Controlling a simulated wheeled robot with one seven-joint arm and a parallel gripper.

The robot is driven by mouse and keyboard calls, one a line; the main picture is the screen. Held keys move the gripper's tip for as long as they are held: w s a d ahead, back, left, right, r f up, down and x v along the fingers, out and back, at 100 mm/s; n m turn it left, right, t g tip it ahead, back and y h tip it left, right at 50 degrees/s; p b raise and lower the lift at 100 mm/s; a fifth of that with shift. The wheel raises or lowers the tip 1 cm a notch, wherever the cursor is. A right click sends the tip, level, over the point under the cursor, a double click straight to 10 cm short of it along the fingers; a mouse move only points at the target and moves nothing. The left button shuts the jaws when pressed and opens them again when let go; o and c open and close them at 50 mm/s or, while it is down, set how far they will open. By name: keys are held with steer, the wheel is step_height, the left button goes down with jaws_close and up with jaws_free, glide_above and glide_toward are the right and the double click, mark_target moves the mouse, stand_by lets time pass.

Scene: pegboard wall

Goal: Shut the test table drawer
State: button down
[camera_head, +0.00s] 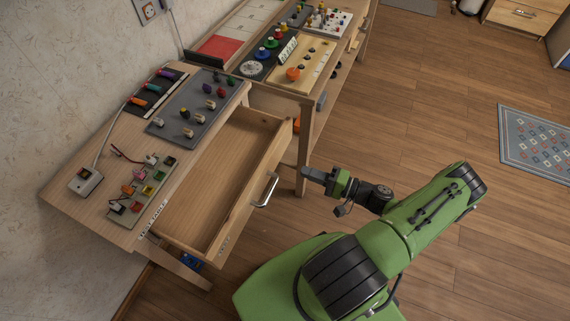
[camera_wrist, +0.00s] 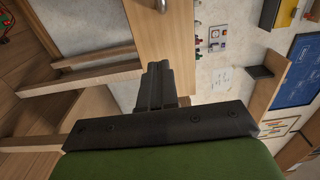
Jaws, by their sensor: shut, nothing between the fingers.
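The test table (camera_head: 62,192) stands against the wall at the left, with a "TEST TABLE" label on its near edge. Its wooden drawer (camera_head: 262,171) is pulled well out to the right and looks empty. A curved metal handle (camera_head: 266,190) sits on the drawer front. My gripper (camera_head: 305,172) is to the right of the drawer front, a little beyond the handle and apart from it. Its fingers are shut and empty. The wrist view shows the dark shut fingers (camera_wrist: 158,85) with wooden furniture parts behind; I cannot tell which parts belong to the drawer.
Grey and green boards with plugs and knobs lie on the test table top. A second table (camera_head: 262,98) with knob panels adjoins behind it, its leg (camera_head: 302,180) close to my gripper. Open wooden floor (camera_head: 420,110) lies to the right, with a patterned rug (camera_head: 540,140).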

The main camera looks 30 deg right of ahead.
mark_target(275, 161)
steer(key=b+x, duration=0.1)
steer(key=x, duration=0.7)
